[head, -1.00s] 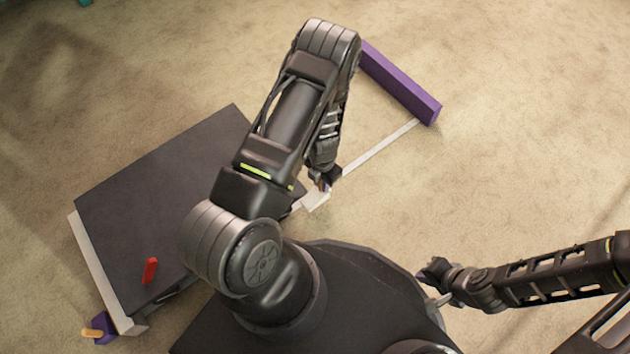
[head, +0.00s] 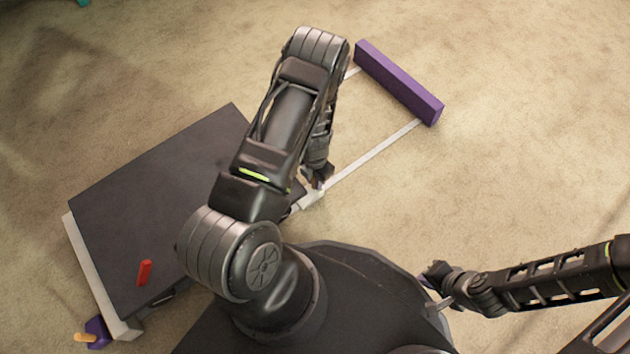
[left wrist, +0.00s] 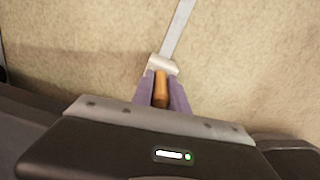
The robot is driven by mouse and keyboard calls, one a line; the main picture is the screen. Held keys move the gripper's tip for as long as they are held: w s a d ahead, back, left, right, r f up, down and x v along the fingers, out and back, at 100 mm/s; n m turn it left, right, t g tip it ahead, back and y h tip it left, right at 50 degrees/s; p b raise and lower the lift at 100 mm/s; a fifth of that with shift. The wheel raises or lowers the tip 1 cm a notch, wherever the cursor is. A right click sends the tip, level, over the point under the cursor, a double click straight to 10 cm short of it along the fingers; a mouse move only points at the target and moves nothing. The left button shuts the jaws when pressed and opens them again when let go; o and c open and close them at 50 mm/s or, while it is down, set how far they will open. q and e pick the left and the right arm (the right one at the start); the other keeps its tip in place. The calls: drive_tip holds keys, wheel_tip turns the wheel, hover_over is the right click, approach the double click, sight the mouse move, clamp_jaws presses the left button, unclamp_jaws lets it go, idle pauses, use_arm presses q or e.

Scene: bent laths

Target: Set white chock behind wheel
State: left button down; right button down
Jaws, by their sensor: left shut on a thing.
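My left gripper (head: 317,181) is low beside the near right edge of a dark flat cart (head: 160,190). In the left wrist view its purple-padded fingers (left wrist: 161,80) are shut on an orange peg (left wrist: 161,92). A white block (left wrist: 163,65), which looks like the white chock, sits just past the fingertips; it also shows in the head view (head: 312,198). I cannot tell whether it touches the floor. No wheel shows clearly; the deck and my arm hide that area. My right gripper (head: 432,287) is at the right, its jaws unclear.
White bars (head: 375,155) run from the cart to a purple crossbar (head: 398,82). A red piece (head: 144,272) is on the deck. A purple block (head: 97,331) with an orange peg stands by the cart's lower left corner. Carpet at the upper right is clear.

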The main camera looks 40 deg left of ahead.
use_arm(q)
drive_tip(key=c, duration=1.3)
unclamp_jaws()
drive_tip(key=shift+f, duration=0.1)
wheel_tip(320, 180, up, 12)
drive_tip(key=p, duration=0.5)
